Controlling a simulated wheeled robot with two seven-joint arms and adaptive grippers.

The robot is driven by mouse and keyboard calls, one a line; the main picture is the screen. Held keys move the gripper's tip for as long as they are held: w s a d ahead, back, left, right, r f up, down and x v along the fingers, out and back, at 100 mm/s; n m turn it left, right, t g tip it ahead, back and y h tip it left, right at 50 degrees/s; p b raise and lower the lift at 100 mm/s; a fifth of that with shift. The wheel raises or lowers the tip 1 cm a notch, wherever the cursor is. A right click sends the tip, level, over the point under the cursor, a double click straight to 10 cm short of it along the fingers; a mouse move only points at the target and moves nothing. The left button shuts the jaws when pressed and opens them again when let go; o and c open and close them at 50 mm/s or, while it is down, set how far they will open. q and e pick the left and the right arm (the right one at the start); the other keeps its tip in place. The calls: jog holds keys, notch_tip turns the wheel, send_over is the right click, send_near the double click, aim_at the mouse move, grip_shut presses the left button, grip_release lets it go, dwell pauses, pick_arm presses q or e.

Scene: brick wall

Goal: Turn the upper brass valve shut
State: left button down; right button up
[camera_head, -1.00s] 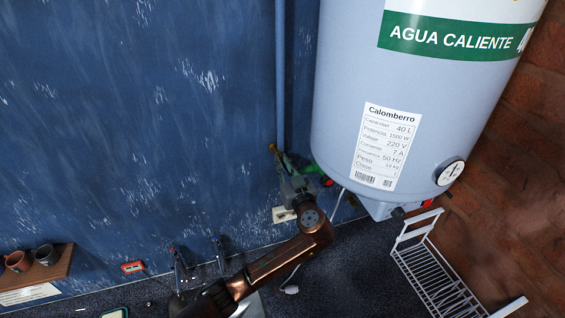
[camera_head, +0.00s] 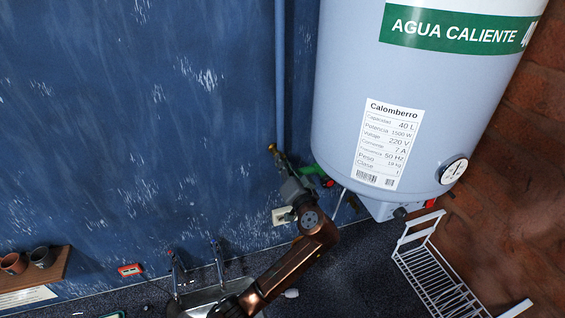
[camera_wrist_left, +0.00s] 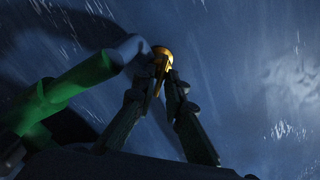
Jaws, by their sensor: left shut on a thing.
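The upper brass valve (camera_head: 272,148) shows at the lower end of the blue wall pipe, left of the water heater. In the left wrist view its golden brass part (camera_wrist_left: 162,57) sits between my fingertips. My left gripper (camera_head: 280,160) reaches up to it from below and is shut on it; in the left wrist view both fingers (camera_wrist_left: 162,78) meet the brass from either side. The gripper hides part of the valve. A green pipe part (camera_wrist_left: 75,85) runs to the left of the fingers and also shows in the head view (camera_head: 314,169). My right gripper is not in view.
The large grey water heater (camera_head: 340,90) hangs just right of the valve. A white wire rack (camera_head: 430,265) stands lower right. A sink with taps (camera_head: 215,255) lies below, and a wooden shelf with cups (camera_head: 45,272) is at lower left. The blue wall left of the valve is bare.

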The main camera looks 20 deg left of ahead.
pick_arm(q)
jog(key=shift+d+f+m+p, duration=0.1)
jog(key=shift+m+p, duration=0.3)
jog(key=shift+m, duration=2.05)
jog(key=shift+d+m+p, duration=0.1)
jog(key=shift+m+p, duration=0.3)
jog(key=shift+m, duration=2.05)
jog(key=c, duration=2)
grip_release()
jog(key=shift+d, duration=0.15)
jog(key=shift+c, duration=0.2)
jog(key=v, duration=1.2)
jog(key=shift+w+f, duration=0.1)
